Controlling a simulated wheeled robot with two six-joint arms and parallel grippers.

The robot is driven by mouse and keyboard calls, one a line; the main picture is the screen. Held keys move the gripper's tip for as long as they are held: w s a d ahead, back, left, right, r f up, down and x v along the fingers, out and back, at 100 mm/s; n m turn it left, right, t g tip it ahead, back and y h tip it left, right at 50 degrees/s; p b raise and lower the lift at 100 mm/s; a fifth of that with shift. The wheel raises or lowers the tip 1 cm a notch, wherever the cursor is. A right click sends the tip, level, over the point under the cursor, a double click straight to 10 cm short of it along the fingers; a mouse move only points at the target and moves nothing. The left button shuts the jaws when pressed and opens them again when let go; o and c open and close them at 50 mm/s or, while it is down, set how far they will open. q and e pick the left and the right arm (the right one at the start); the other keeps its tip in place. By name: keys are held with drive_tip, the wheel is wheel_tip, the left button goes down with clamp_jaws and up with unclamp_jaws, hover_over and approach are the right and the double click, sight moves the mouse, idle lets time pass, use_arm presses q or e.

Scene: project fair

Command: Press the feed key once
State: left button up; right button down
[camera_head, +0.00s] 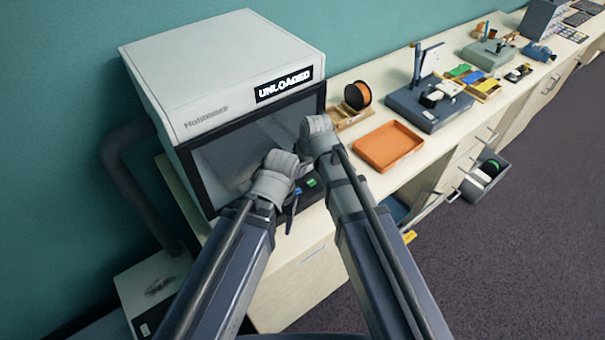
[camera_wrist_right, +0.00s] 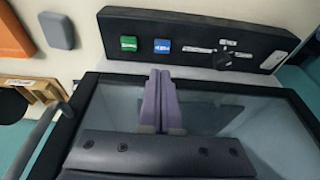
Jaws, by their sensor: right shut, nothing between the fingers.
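A grey machine (camera_head: 210,75) with a sign reading "UNLOADED" stands at the left of the counter. Its black front panel (camera_wrist_right: 200,30) carries a green key (camera_wrist_right: 129,43) and a blue key (camera_wrist_right: 162,46); the key lettering is too small to read surely. The green key (camera_head: 311,183) and the blue key (camera_head: 298,191) also show in the head view. My right gripper (camera_wrist_right: 160,74) is shut and empty, its tips appearing just short of the blue key; contact cannot be told. In the head view its fingers are largely hidden. My left gripper (camera_head: 292,208) hangs by the panel, its opening unclear.
An orange tray (camera_head: 388,146) and an orange spool (camera_head: 357,95) lie right of the machine. A dark stand (camera_head: 430,105) is farther along the counter. An open drawer (camera_head: 486,176) juts out at the right. A knob (camera_wrist_right: 224,58) sits beside the keys.

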sight(297, 190)
use_arm(q)
wheel_tip(297, 190, down, 7)
drive_tip(key=b, duration=0.5)
drive_tip(key=shift+r, duration=0.15)
use_arm(e)
drive_tip(key=x, duration=0.6)
drive_tip(key=shift+s+d+f, duration=0.25)
drive_tip(key=shift+s+f, duration=0.05)
drive_tip(key=shift+f, duration=0.15)
use_arm(q)
drive_tip(key=shift+f+b, duration=0.4)
drive_tip(key=shift+b, duration=0.25)
use_arm(e)
drive_tip(key=shift+f, duration=0.4)
